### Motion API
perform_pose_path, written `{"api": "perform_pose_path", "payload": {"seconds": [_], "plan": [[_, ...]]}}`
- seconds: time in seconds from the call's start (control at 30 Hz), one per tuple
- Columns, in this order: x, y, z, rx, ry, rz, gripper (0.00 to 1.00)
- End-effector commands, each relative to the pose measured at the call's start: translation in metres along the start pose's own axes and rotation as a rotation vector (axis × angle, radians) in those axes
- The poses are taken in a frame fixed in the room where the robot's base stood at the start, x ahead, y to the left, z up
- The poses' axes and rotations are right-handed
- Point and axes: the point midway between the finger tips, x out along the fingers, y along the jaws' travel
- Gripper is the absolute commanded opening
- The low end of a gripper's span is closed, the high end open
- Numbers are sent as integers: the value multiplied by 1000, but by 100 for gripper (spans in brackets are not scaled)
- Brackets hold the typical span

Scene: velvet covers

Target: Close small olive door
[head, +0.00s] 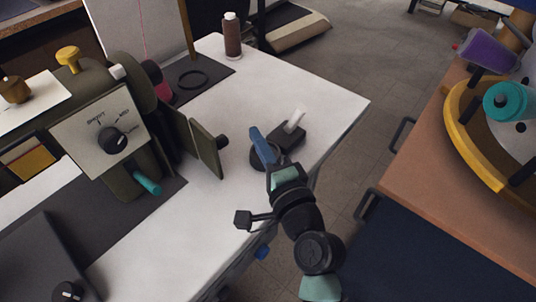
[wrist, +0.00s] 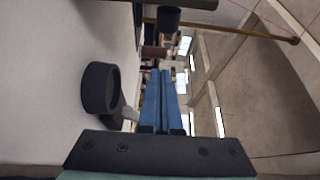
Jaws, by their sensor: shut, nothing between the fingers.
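The small olive door (head: 206,150) stands open, swung out from the olive machine (head: 135,175) over the white table. A black knob (head: 222,142) sticks out from its right face. My gripper (head: 257,138) is to the right of the door and apart from it, with its blue fingers pressed together and empty. In the wrist view the shut blue fingers (wrist: 164,80) point away from the camera. A black knob (wrist: 168,18) on an olive edge shows at the top there, probably the door's.
A black block with a white piece (head: 288,134) and a black round object (wrist: 101,88) sit close by my gripper on the white table (head: 330,100). A brown bottle (head: 232,36) and a black ring (head: 193,79) are farther back. A wooden-topped cabinet (head: 430,160) stands at the right.

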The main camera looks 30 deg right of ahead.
Motion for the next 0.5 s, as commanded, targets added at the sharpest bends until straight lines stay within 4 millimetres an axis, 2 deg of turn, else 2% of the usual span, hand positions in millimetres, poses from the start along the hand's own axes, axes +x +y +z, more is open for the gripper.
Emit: {"api": "perform_pose_path", "payload": {"seconds": [0.1, 0.3, 0.5], "plan": [[20, -1, 0, 0, -1, -2, 0], [9, -1, 27, -1, -1, 2, 0], [5, 0, 37, -1, 0, 0, 0]]}}
